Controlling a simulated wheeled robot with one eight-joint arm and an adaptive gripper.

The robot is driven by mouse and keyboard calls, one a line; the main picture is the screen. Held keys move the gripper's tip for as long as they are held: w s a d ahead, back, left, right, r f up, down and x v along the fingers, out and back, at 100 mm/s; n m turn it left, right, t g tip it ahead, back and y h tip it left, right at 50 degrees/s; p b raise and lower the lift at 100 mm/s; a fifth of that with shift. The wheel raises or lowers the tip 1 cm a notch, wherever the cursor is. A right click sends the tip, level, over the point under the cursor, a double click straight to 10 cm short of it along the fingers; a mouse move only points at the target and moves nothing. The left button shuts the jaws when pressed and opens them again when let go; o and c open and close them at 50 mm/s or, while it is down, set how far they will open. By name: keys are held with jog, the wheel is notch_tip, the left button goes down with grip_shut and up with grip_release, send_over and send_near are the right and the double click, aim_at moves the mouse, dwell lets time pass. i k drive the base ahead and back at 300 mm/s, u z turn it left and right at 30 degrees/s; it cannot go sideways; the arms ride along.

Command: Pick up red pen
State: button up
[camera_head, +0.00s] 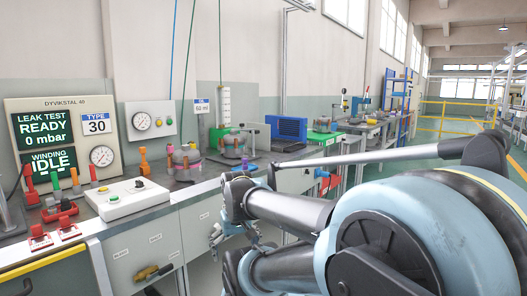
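I cannot make out a red pen for certain. Several small upright red, green and orange pieces stand on the bench at the left, among them a red upright piece (30,184) and a smaller red one (93,173). They are too small to tell whether any is a pen. My arm fills the lower right of the view. My gripper (216,238) seems to be the small metal end in front of the bench's cabinet doors, below the bench top. Its fingers are small and partly hidden by my arm, so its opening is unclear.
A white control box (126,198) and red clamps (54,230) sit on the bench top. A leak test panel (60,137) stands behind them. A blue box (288,128) is farther along. A yellow rail (458,115) stands across the aisle.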

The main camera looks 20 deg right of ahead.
aim_at(91, 167)
jog(key=u, duration=1)
jog(key=k, duration=0.5)
jog(key=i, duration=0.45)
